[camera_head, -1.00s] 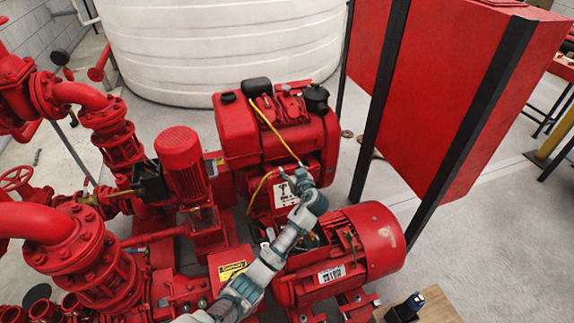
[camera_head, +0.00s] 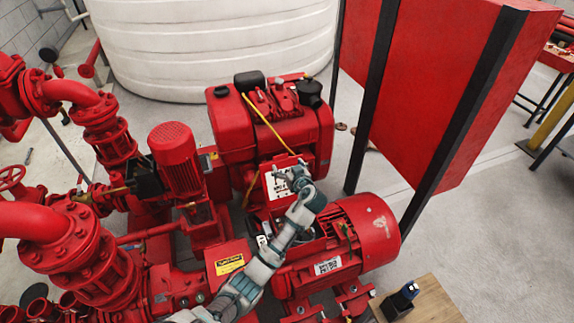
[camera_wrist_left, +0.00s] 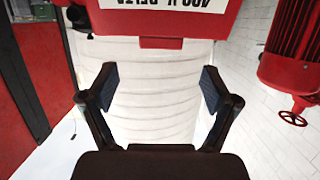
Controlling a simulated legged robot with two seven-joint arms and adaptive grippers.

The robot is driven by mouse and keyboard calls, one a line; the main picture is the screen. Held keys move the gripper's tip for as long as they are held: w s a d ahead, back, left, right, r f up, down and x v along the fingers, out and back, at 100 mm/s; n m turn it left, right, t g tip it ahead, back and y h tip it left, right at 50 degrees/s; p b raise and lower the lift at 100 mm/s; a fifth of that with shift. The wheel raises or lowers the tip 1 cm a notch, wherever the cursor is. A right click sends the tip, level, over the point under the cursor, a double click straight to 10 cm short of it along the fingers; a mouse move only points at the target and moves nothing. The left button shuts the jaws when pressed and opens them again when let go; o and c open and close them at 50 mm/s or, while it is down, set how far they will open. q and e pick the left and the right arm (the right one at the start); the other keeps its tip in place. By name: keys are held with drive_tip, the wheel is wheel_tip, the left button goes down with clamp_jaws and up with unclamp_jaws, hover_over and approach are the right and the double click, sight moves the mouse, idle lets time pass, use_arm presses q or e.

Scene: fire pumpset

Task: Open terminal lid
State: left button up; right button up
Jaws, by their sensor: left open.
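The red terminal lid (camera_head: 266,190), with a white printed label on its face, stands raised at the near side of the engine, above the motor (camera_head: 368,240). A dark opening beneath it on the motor is partly hidden by my arm. My left gripper (camera_head: 289,178) is in front of the label in the head view and covers part of it. In the left wrist view the lid (camera_wrist_left: 215,22) spans the top, beyond the spread fingers of my left gripper (camera_wrist_left: 160,85). The fingers are open with nothing between them.
A red vertical motor (camera_head: 175,150) and pump pipes (camera_head: 65,235) crowd the left. The red engine (camera_head: 225,125) is behind. A red panel on black posts (camera_head: 470,110) stands at right.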

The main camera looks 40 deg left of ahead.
use_arm(q)
drive_tip(key=v, duration=1)
drive_tip(key=shift+d, duration=0.2)
drive_tip(key=shift+s, duration=0.1)
